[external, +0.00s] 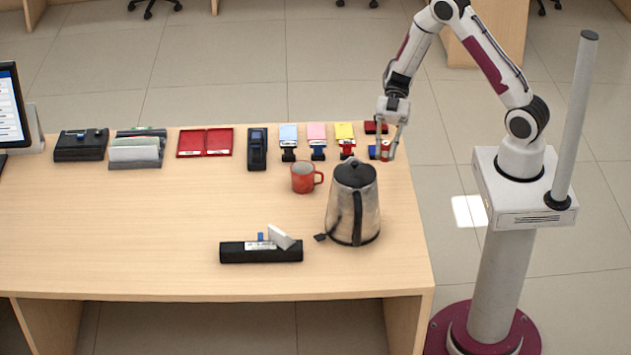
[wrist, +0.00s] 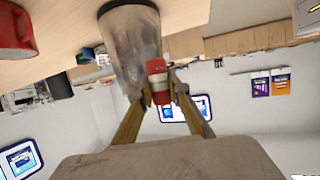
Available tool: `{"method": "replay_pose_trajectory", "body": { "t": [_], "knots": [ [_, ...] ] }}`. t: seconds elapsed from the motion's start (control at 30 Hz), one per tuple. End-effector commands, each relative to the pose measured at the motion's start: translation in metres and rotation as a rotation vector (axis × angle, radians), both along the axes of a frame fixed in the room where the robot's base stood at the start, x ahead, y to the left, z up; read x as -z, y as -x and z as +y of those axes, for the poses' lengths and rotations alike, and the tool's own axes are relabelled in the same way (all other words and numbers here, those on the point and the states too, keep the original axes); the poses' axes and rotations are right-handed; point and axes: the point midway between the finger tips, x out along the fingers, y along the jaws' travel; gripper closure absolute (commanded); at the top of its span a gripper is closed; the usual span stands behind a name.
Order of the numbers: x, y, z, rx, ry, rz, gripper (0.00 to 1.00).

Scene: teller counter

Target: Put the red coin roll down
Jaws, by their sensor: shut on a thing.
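My gripper (external: 386,152) is at the far right end of the counter and is shut on the red coin roll (external: 386,147). In the wrist view the roll (wrist: 157,68), red with a pale band, sits upright in the picture between the two fingertips (wrist: 159,92). A small blue piece (external: 373,152) shows just left of the gripper in the external view. I cannot tell whether the roll touches the counter (external: 130,220).
A metal kettle (external: 350,205) stands close in front, with a red mug (external: 303,177) to its left. Several stamps with coloured notes (external: 317,135) line the back, and a dark red box (external: 376,127) lies behind my gripper. The counter's left front is clear.

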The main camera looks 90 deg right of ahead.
Motion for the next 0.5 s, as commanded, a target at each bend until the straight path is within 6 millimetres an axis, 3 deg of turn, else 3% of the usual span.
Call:
{"method": "replay_pose_trajectory", "body": {
  "t": [0.13,0.5],
  "knots": [
    [-0.011,-0.002,0.0,0.004,0.001,-0.001,1.0],
    [-0.005,-0.065,-0.004,0.123,0.0,0.0,1.0]
  ]
}}
